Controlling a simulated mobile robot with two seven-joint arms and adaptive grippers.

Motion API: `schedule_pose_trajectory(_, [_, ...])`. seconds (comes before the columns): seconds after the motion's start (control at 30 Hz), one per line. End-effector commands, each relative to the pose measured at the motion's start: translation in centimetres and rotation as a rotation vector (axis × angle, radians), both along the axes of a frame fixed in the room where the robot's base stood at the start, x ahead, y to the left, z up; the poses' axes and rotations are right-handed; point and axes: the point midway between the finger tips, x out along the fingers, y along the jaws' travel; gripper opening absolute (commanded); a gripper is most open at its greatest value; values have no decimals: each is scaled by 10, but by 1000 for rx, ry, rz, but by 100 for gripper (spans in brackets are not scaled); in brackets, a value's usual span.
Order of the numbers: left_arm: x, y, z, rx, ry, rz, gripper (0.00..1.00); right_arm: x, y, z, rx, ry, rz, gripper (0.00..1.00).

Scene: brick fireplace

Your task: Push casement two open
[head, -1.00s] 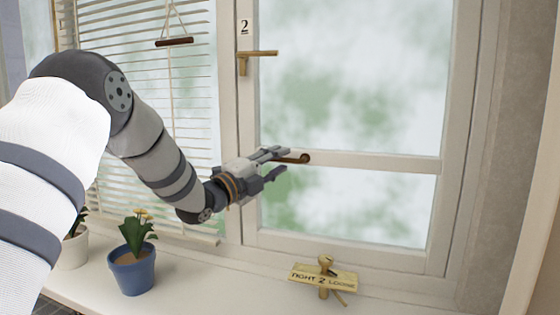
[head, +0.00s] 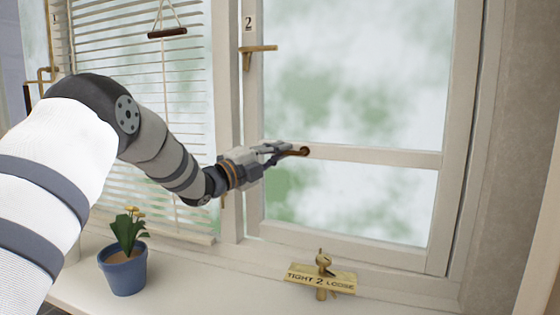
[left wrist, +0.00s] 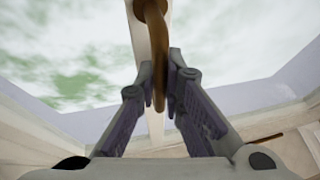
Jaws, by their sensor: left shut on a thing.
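Casement two (head: 400,158) is a cream window sash with a crossbar, marked with a "2" plate at its upper left. Its left edge appears to stand slightly out from the frame, with a narrow gap there. My left gripper (head: 290,150) is shut on a brown pull handle (head: 304,151) at the crossbar's left part. In the left wrist view, the brown handle (left wrist: 158,50) curves down between the two fingers. My right gripper is out of view.
A sign reading "TIGHT 2 LOOSE" (head: 320,279) with a brass fitting (head: 323,262) stands on the sill (head: 210,282). A blue flower pot (head: 123,272) stands left, below my arm. A blind (head: 185,75) with a hanging wooden bar (head: 167,33) covers the left window.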

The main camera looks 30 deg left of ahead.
Motion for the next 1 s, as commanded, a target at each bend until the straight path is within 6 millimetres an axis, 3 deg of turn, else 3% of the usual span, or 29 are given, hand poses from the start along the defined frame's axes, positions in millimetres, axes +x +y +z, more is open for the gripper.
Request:
schedule_pose_trajectory(0.03, [9, 2, -11, 4, 11, -13, 0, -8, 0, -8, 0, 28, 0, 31])
schedule_pose_trajectory(0.4, [12, 4, -1, 7, 10, -37, 0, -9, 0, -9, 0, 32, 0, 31])
schedule_pose_trajectory(0.5, [12, 4, -1, 7, 10, -37, 27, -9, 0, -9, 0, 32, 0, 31])
schedule_pose_trajectory(0.53, [12, 4, -1, 7, 10, -37, 30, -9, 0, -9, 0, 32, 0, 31])
schedule_pose_trajectory(0.83, [10, 5, -1, 5, 10, -35, 30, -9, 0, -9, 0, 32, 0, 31])
schedule_pose_trajectory(1.0, [-19, 15, -6, 1, 10, -33, 30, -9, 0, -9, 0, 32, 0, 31])
